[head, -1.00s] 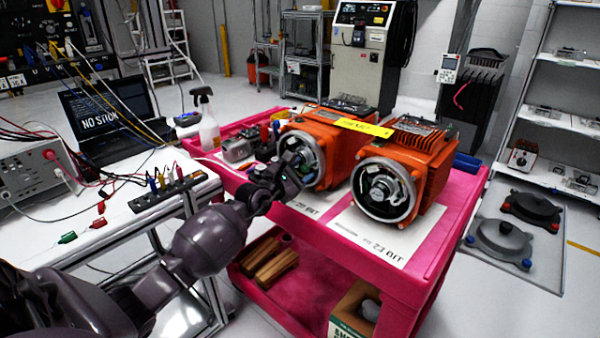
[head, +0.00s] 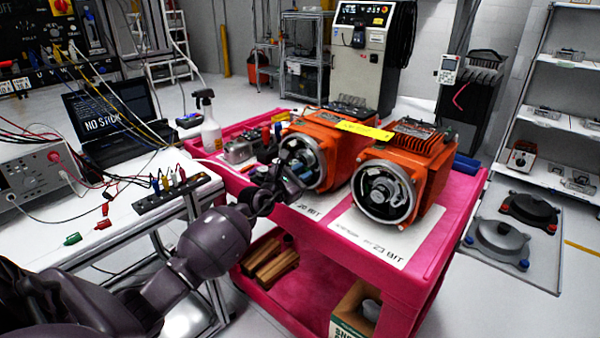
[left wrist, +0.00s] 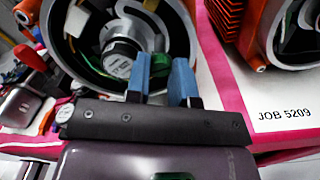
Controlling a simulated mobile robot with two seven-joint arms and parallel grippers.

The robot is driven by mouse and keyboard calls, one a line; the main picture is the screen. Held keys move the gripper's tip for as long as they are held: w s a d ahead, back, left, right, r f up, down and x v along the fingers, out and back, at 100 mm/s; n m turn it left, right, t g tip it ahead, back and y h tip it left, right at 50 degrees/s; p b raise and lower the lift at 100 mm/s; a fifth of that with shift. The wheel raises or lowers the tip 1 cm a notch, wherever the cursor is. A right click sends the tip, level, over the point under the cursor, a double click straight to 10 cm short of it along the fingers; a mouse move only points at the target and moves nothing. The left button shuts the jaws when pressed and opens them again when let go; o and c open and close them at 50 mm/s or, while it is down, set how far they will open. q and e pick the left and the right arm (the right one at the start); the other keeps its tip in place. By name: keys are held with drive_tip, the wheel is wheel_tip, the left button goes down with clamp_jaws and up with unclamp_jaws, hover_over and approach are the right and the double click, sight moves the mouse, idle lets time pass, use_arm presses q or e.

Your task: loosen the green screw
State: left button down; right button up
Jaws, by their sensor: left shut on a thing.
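Two orange motors with open round ends stand on the pink cart; the left motor (head: 328,135) is where my left gripper (head: 291,172) works, and the right motor (head: 405,170) is beside it. In the left wrist view, my left gripper (left wrist: 160,82) has blue fingertips at the left motor's open end (left wrist: 105,25), closed with a narrow gap on a small greenish part between them. This fits the green screw, but it is mostly hidden by the fingers. A round silver part (left wrist: 118,60) sits just left of the fingers. My right gripper is not in view.
The pink cart (head: 445,235) has a lower shelf with wooden blocks (head: 272,262) and a box (head: 352,318). A spray bottle (head: 208,122) stands at its back left. A white bench (head: 95,245) with cables and a laptop (head: 112,118) is on the left.

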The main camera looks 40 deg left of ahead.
use_arm(q)
drive_tip(key=n, duration=0.1)
drive_tip(key=n+p, duration=0.1)
drive_tip(key=shift+r+n, duration=0.25)
drive_tip(key=shift+n, duration=0.15)
drive_tip(key=shift+n+p, duration=0.7)
drive_tip(key=shift+n, duration=0.7)
drive_tip(key=n+p, duration=0.2)
drive_tip(key=n, duration=0.2)
drive_tip(key=shift+f, duration=0.15)
drive_tip(key=n+p, duration=0.1)
drive_tip(key=n, duration=0.2)
drive_tip(key=shift+f+n, duration=0.1)
drive_tip(key=shift+n, duration=0.4)
